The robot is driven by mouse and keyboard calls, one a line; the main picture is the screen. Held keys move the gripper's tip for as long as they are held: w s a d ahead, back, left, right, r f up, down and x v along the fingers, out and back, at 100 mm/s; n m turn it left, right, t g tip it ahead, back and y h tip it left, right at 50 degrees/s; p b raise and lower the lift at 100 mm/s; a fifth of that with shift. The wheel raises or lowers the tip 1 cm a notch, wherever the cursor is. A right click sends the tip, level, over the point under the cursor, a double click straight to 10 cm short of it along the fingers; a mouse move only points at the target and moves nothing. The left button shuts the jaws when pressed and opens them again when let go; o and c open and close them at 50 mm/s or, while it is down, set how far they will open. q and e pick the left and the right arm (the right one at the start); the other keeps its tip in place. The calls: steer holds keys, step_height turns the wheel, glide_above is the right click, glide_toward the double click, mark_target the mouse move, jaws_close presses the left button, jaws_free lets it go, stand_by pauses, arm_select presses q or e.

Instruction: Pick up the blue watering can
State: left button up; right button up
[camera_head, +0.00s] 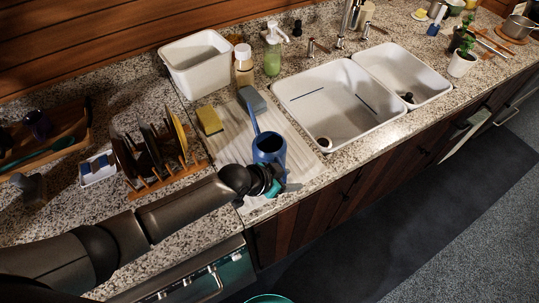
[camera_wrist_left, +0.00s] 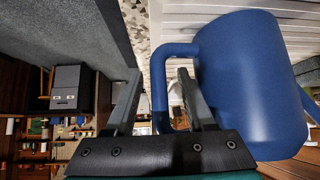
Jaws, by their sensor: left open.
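The blue watering can (camera_head: 268,147) stands upright on the ribbed white drainboard, left of the sink, with its spout toward the back. My left gripper (camera_head: 275,186) is at the can's near side. In the left wrist view, the can's body (camera_wrist_left: 252,85) fills the right side. Its handle (camera_wrist_left: 158,88) passes between the two open fingers of my left gripper (camera_wrist_left: 159,74). A gap shows between the handle and the left finger; contact with the right finger is unclear. My right gripper is not in view.
A wooden dish rack (camera_head: 166,182) with plates stands to the left. The white double sink (camera_head: 330,92) is to the right. Bottles (camera_head: 244,72) and a white bin (camera_head: 198,66) stand at the back.

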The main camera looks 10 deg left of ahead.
arm_select(q)
steer(key=shift+w+d+f, duration=0.1)
steer(key=shift+d+f, duration=0.05)
steer(key=shift+f, duration=0.1)
jaws_close()
stand_by(0.3)
stand_by(0.9)
